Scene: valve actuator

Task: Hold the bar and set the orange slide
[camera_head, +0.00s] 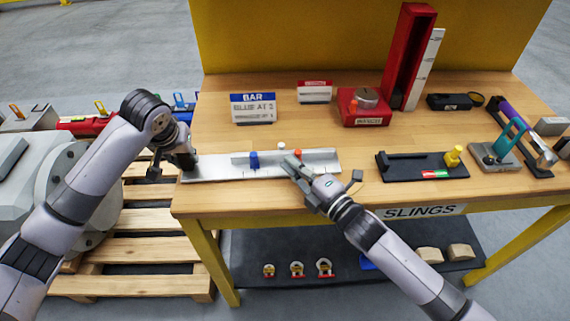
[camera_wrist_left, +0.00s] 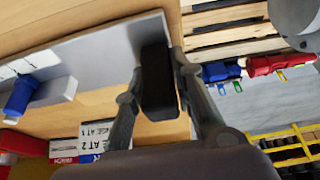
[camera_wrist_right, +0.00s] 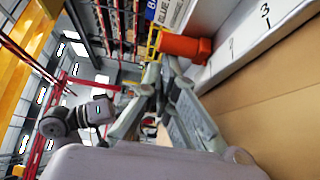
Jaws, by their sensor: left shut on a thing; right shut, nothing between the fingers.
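The bar (camera_head: 215,172) is a long, pale metal piece lying along the table's front, with a raised scale strip. A blue slide (camera_head: 254,159) sits left of its middle and an orange slide (camera_head: 298,154) further right. My left gripper (camera_head: 187,163) is shut on a black block (camera_wrist_left: 158,80) at the bar's left end. My right gripper (camera_head: 290,165) is shut and empty, with its tips close in front of the orange slide. In the right wrist view, the orange slide (camera_wrist_right: 184,47) stands just beyond the fingertips (camera_wrist_right: 162,75); I cannot tell whether they touch.
A sign (camera_head: 253,108) behind the bar reads "BAR, BLUE AT 2"; its lower line is unclear. A red stand (camera_head: 410,55) with a white scale and a red-based gauge (camera_head: 362,106) stand behind. A black fixture (camera_head: 420,166) lies to the right. A pallet (camera_head: 140,250) is beyond the table's left edge.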

